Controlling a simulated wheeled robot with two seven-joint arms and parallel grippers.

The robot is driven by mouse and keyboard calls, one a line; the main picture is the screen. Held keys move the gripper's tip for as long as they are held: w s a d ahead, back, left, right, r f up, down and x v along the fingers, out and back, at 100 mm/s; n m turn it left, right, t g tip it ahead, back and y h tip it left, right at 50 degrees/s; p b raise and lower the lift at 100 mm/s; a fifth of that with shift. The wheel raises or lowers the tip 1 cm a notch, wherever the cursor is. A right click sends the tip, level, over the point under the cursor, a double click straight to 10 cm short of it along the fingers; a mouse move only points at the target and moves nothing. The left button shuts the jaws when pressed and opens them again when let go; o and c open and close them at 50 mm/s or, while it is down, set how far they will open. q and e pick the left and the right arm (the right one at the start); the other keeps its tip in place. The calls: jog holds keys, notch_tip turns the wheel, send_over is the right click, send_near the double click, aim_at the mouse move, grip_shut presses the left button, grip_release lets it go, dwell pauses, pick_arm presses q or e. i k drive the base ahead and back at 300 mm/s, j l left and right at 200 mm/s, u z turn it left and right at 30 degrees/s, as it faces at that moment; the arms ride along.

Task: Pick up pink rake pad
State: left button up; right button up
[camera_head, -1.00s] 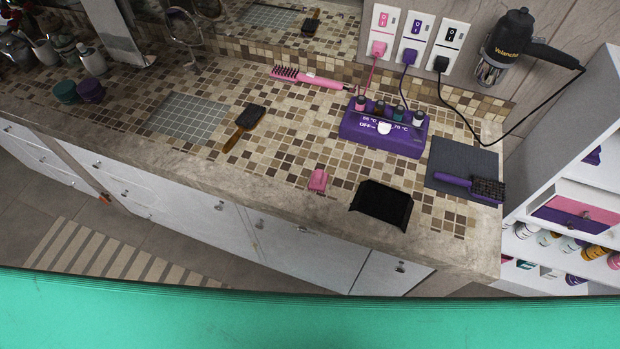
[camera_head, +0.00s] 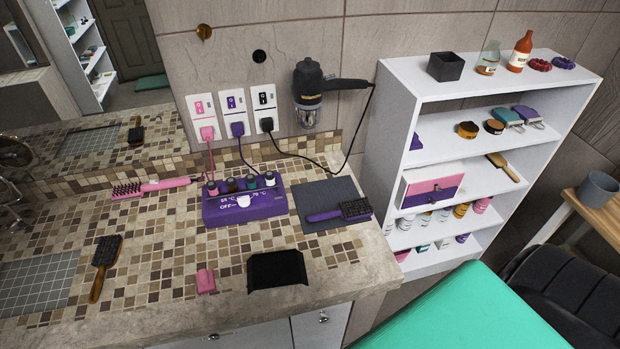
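A small pink block-like piece (camera_head: 205,281) lies on the tiled counter (camera_head: 140,210) near its front edge, left of a black open tray (camera_head: 277,270). Its fine shape is too small to make out; it may be the pink rake pad. A pink brush with dark bristles (camera_head: 150,188) lies further back along the wall, beside the purple heater box (camera_head: 245,204). Neither of my grippers shows in the head view.
A purple brush (camera_head: 338,212) lies on a grey mat (camera_head: 325,192). A dark paddle brush (camera_head: 104,262) lies at left. Cords hang from wall plugs. A white shelf (camera_head: 395,125) stands right; a teal surface (camera_head: 480,315) fills the lower right.

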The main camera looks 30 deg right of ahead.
aim_at(207, 283)
jog(key=k+l, duration=0.1)
jog(key=l, duration=0.35)
jog(key=k+l, duration=0.1)
jog(key=l, duration=0.3)
jog(key=k+l, duration=0.1)
jog(key=l, duration=0.35)
jog(key=u, duration=0.05)
